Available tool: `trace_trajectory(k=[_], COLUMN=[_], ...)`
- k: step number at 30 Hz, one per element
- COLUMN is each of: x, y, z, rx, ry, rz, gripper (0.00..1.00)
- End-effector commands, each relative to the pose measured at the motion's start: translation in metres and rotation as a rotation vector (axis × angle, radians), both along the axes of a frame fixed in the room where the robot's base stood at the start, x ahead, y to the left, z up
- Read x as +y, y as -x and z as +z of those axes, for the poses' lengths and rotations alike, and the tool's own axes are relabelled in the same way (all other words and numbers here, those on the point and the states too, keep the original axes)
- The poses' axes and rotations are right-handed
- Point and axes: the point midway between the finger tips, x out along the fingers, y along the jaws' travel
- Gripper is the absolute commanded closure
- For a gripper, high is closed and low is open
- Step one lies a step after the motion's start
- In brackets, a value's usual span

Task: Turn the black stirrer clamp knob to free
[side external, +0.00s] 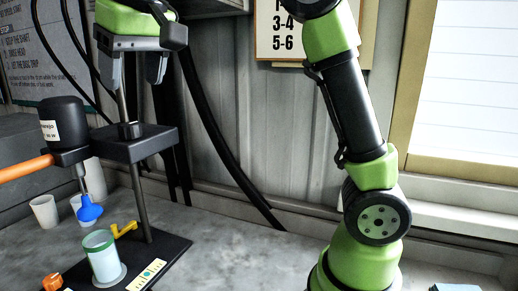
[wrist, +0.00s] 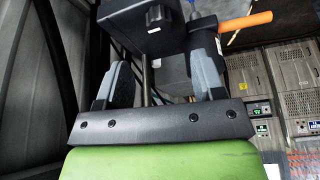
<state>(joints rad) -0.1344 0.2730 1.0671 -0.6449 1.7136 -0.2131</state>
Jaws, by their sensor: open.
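The black clamp block (side external: 125,145) sits on an upright column, with a small black knob (side external: 130,130) on its top face. The knob (wrist: 158,16) also shows in the wrist view near the top edge; I cannot read its turned position. My gripper (side external: 136,84) points down above the block, apart from the knob. Its two grey fingers are spread with nothing gripped, and the wrist view shows the gap between them (wrist: 162,65). A thin metal rod (side external: 121,98) rises from the block close to the fingers. The black stirrer motor (side external: 63,122) hangs left of the block.
An orange handle (side external: 25,168) sticks out left of the motor. Below are a blue bulb-shaped part (side external: 88,211), a green-rimmed vessel (side external: 103,262), a yellow lever (side external: 124,229) and an orange knob (side external: 52,282). Pale cups (side external: 44,211) stand behind.

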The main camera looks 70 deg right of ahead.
Motion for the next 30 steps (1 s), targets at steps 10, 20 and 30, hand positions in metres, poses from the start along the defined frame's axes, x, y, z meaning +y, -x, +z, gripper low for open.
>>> trace_trajectory(k=[10, 20, 30], x=[-0.002, -0.004, -0.004], y=[0.026, 0.067, 0.115], z=[0.014, 0.005, -0.017], rx=[-0.015, -0.051, -0.106], ry=[-0.022, -0.079, -0.156], rz=[0.014, 0.028, 0.017], gripper=[0.38, 0.38, 0.38])
